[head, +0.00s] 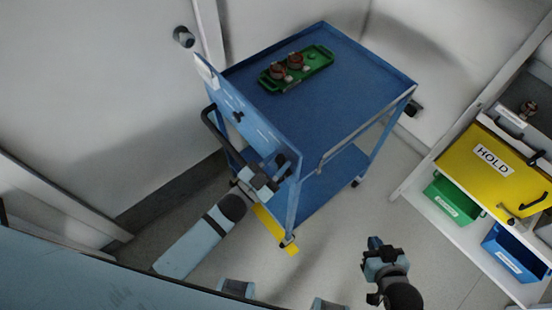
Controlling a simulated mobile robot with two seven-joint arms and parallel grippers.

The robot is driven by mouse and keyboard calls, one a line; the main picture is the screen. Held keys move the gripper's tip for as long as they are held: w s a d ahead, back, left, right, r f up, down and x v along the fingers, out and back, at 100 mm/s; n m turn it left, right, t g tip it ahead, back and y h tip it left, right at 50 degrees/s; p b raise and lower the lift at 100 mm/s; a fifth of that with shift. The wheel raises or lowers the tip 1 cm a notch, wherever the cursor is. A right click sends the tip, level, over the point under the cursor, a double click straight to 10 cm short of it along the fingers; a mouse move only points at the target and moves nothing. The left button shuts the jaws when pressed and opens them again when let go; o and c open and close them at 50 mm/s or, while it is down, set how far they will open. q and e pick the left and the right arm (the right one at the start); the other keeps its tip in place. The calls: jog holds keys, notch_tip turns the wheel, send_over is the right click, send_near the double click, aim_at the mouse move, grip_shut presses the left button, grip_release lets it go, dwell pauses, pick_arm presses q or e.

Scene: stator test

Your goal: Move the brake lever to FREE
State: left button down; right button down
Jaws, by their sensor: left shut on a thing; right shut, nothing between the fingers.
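The blue cart (345,95) stands in the middle of the head view, with an upright blue panel (262,128) on its near left end. My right gripper (375,243) is shut and empty, over the floor to the right of the cart's near end.
A green tray (318,60) with two reddish-brown round parts sits on the cart top. A black handle (212,125) sticks out from the panel. A yellow strip (270,226) lies low under the cart.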

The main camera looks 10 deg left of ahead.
pick_arm(q)
jog(key=shift+f, duration=0.1)
dwell(0.3)
jog(key=c, duration=0.8)
grip_release()
jog(key=shift+s, duration=0.1)
jog(key=shift+b+v, duration=1.45)
jog(key=shift+v, duration=5.4)
